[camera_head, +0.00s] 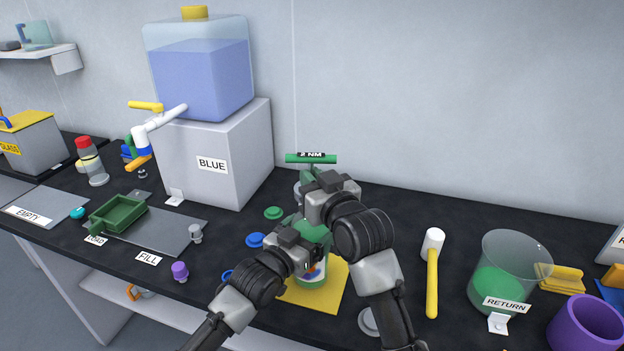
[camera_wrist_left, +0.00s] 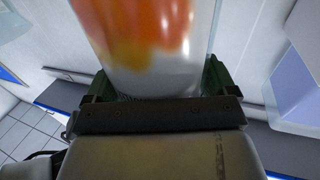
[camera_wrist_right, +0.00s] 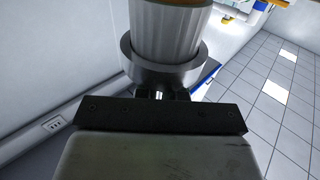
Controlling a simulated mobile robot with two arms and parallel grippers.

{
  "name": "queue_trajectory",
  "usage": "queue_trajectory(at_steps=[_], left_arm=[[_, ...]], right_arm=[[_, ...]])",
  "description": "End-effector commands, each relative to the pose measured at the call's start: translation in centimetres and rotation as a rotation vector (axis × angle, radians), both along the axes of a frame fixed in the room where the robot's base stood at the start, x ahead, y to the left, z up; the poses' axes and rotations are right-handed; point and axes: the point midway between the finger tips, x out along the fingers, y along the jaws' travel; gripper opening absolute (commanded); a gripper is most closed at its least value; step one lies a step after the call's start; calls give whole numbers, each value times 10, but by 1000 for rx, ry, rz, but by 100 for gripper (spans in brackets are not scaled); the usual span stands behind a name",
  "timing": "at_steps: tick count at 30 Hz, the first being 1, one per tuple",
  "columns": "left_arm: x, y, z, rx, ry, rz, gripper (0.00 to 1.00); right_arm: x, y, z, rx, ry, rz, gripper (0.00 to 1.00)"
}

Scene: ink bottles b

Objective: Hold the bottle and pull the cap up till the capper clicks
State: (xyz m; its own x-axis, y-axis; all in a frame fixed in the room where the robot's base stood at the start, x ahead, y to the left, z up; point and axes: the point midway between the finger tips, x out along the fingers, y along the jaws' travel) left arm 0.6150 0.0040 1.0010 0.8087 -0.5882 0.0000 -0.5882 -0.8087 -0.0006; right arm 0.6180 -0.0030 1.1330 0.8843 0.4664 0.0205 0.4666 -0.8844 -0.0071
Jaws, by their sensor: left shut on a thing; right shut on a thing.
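The bottle (camera_head: 319,274) stands at the yellow mat (camera_head: 334,288), with a coloured label low on its side. My left gripper (camera_head: 308,254) is shut on it; the left wrist view shows its clear wall and orange, yellow and white label (camera_wrist_left: 150,35) between the jaws. Above the bottle is the capper, with a green T-handle (camera_head: 311,158) marked "2 NM". My right gripper (camera_head: 315,192) is shut on the capper; the right wrist view shows its white ribbed body and grey collar (camera_wrist_right: 163,66). The bottle's cap and neck are hidden behind my right gripper and arm.
The blue tank (camera_head: 202,80) on its white stand is behind left. A mallet (camera_head: 432,275), a clear RETURN bin (camera_head: 511,262) and a purple cup (camera_head: 583,325) are right. Bare counter lies behind the mallet.

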Motion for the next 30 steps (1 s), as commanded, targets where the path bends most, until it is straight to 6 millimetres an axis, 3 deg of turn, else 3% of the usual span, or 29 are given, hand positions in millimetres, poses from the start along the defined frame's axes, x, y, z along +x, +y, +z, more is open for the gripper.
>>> queue_trajectory(at_steps=[15,25,30], left_arm=[[0,1,0,1,0,1,24],[0,0,0,1,1,1,24],[0,0,0,1,1,1,24]], right_arm=[[0,0,19,1,-4,0,0],[0,0,20,0,-3,4,0],[2,-3,19,-7,-6,90,0]])
